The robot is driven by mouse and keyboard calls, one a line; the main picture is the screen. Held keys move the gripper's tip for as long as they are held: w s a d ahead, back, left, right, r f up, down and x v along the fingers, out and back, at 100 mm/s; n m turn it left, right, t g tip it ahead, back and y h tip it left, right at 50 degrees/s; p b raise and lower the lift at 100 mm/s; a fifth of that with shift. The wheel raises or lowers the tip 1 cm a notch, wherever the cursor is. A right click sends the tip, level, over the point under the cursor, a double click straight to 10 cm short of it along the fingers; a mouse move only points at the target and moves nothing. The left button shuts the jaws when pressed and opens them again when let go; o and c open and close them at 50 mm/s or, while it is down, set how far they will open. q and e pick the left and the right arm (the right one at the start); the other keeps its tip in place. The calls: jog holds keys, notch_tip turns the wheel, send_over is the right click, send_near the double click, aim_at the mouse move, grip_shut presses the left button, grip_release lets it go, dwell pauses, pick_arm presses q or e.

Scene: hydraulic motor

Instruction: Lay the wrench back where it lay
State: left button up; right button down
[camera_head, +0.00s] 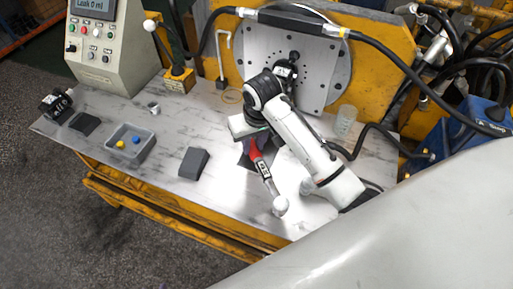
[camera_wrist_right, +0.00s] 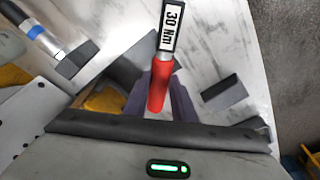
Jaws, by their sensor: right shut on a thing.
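The wrench has a red grip and a black and white label reading 30 Nm. In the head view the wrench (camera_head: 262,172) slants from my right gripper toward the front edge of the table, where a pale rounded piece shows at its lower end. My right gripper (camera_head: 249,146) is shut on the red grip. In the right wrist view the wrench (camera_wrist_right: 165,50) stands between the dark fingers of the gripper (camera_wrist_right: 160,92). A dark patch or pad (camera_head: 244,162) shows below the gripper, partly hidden. I cannot tell whether the wrench touches the table. My left gripper is not in view.
A dark grey block (camera_head: 193,163) lies left of the wrench. A grey tray (camera_head: 147,148) with yellow and blue pieces stands farther left. A clear cup (camera_head: 346,119) stands right of the arm. A plate fixture (camera_head: 321,82) rises behind. Marble-look table shows bare between block and gripper.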

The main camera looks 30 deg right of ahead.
jog(key=shift+s+x, duration=0.2)
jog(key=shift+x, duration=0.7)
jog(key=shift+s+x, duration=0.2)
jog(key=shift+x, duration=0.7)
jog(key=c, duration=1.5)
grip_release()
jog(key=shift+f, duration=0.2)
jog(key=shift+o, duration=0.2)
jog(key=v, duration=1.2)
jog(key=shift+r, duration=0.1)
